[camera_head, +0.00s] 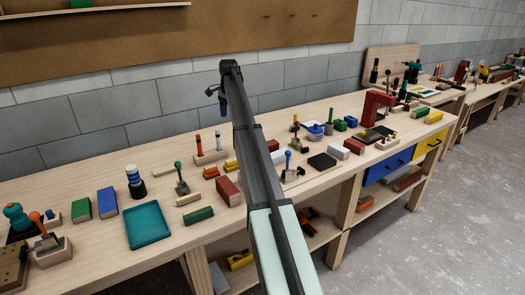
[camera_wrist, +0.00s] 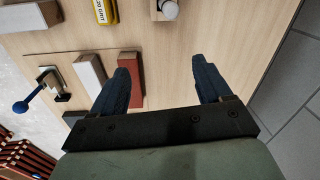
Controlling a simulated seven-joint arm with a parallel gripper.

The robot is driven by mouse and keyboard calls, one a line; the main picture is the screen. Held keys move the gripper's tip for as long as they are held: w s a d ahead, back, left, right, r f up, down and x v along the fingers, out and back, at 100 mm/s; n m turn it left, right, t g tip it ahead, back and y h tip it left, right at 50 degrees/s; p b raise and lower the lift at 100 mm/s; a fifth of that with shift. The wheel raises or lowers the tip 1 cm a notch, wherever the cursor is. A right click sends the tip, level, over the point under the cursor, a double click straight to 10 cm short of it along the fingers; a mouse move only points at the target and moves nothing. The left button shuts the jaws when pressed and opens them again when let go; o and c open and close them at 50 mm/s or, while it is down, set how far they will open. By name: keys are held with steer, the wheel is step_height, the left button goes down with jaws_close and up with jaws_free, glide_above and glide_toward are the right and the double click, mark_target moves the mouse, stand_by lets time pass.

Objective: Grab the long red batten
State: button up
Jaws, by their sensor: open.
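In the wrist view a dark red batten (camera_wrist: 130,64) lies on the bench wood, partly behind my left finger. My gripper (camera_wrist: 160,64) is open, with bare wood between its dark blue fingers. The left finger overlaps the batten in the picture; I cannot tell whether they touch. What seems to be the same batten shows in the head view (camera_head: 272,145), just right of my arm. Another red block (camera_head: 228,191) lies left of my arm, and a third (camera_head: 354,146) further right. I cannot tell surely which is the long one.
A white block (camera_wrist: 90,72) lies beside the red batten, with a blue-knobbed lever (camera_wrist: 22,106) further left. A yellow labelled block (camera_wrist: 106,10) and a white round piece (camera_wrist: 168,9) lie ahead. A teal tray (camera_head: 148,227) stands at the bench's front. A grey wall (camera_head: 180,105) runs behind.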

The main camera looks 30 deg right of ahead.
steer(key=s+d+f+m, duration=0.1)
steer(key=s+d, duration=0.2)
steer(key=d, duration=0.3)
steer(key=s+d+m, duration=0.1)
steer(key=s+d, duration=0.2)
steer(key=d, duration=0.4)
glide_toward(273, 145)
steer(key=shift+g, duration=0.4)
steer(key=w+a+f, duration=0.1)
steer(key=a, duration=0.1)
steer(key=w+a+f, duration=0.2)
steer(key=shift+w+a+f, duration=0.15)
steer(key=shift+a+f, duration=0.1)
steer(key=shift+f, duration=2.7)
steer(key=c, duration=1.2)
steer(key=shift+r, duration=0.1)
steer(key=shift+c, duration=0.2)
